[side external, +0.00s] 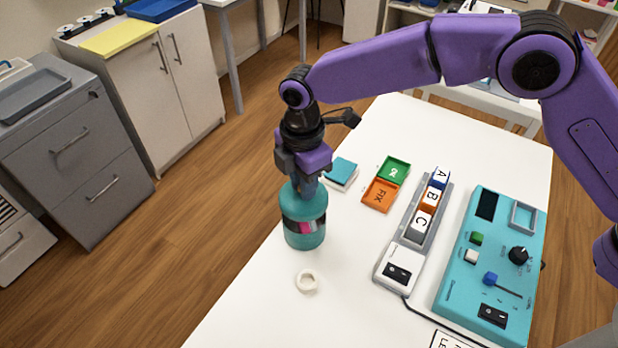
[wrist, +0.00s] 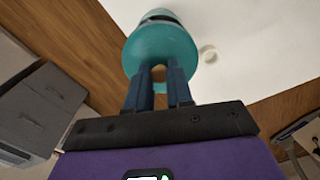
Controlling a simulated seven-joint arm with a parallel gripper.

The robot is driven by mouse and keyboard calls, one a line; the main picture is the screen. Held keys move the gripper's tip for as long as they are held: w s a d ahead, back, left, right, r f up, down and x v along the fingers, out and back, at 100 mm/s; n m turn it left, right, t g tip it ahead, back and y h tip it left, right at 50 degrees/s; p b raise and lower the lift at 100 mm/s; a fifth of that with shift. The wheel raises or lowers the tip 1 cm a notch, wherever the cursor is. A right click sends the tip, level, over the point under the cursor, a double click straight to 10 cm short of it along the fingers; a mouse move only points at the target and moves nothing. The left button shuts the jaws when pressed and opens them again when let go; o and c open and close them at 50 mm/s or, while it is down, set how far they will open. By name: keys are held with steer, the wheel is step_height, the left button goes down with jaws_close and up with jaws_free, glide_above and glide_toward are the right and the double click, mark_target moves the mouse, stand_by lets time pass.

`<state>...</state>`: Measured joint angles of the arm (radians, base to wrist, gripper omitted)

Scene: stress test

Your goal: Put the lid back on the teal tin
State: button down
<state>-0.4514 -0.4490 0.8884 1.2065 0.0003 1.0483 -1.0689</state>
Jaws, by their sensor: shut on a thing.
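The teal tin (side external: 305,241) stands upright near the left edge of the white table, with a dark and pink patch on its front. The teal lid (side external: 308,205) is directly over the tin's top; I cannot tell if it rests on the rim or is slightly above it. My gripper (side external: 307,186) points down and is shut on the lid's upper part. In the wrist view the round lid (wrist: 163,48) fills the space beyond my two fingers (wrist: 158,80), and it hides most of the tin (wrist: 160,14).
A white ring (side external: 307,281) lies in front of the tin. A teal-topped block (side external: 341,173), green and orange trays (side external: 386,184), a lettered block rack (side external: 411,240) and a teal control panel (side external: 490,265) stand to the right. The table's left edge is close to the tin.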

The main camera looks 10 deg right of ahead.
steer(key=shift+f, duration=2.85)
steer(key=shift+f, duration=0.15)
steer(key=shift+c, duration=2.3)
jaws_free()
steer(key=shift+r, duration=3.55)
